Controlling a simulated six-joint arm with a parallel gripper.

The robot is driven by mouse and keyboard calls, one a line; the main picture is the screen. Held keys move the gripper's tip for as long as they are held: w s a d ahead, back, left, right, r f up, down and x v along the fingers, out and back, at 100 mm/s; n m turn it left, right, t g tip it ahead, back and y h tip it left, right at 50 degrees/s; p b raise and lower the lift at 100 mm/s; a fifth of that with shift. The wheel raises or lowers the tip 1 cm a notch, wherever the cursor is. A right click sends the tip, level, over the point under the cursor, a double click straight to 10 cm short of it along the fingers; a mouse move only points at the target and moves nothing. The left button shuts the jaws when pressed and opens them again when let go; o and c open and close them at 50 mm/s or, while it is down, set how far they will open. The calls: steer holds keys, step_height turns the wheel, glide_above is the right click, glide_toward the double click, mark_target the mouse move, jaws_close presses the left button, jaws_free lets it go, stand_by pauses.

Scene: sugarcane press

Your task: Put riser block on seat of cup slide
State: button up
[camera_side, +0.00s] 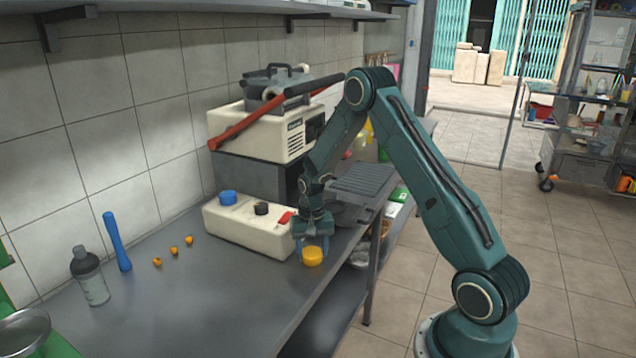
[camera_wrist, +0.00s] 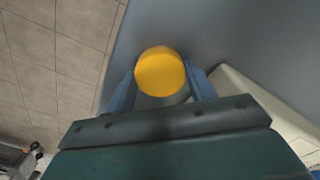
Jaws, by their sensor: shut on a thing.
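A short round yellow-orange block (camera_side: 313,257), which I take to be the riser block, is between the blue fingers of my gripper (camera_side: 312,244). In the wrist view the yellow block (camera_wrist: 160,73) has a finger on either side, and my gripper (camera_wrist: 161,84) is shut on it. The block is over the worktop near its front edge; I cannot tell whether it touches the metal. Behind my gripper is a dark grey part (camera_side: 345,214), partly hidden by my wrist. I cannot make out clearly which part is the cup slide or its seat.
A cream tank (camera_side: 240,226) with blue and black caps stands just left of my gripper. Behind is the cream press housing (camera_side: 250,132) with a long red-handled bar (camera_side: 250,120). A blue pestle (camera_side: 117,243), shaker bottle (camera_side: 90,277) and small orange fruits stand left.

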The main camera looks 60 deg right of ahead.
mark_target(312, 253)
steer(key=o, duration=1)
steer(key=shift+r, duration=0.15)
step_height(312, 253, up, 14)
steer(key=shift+f, duration=0.25)
stand_by(0.3)
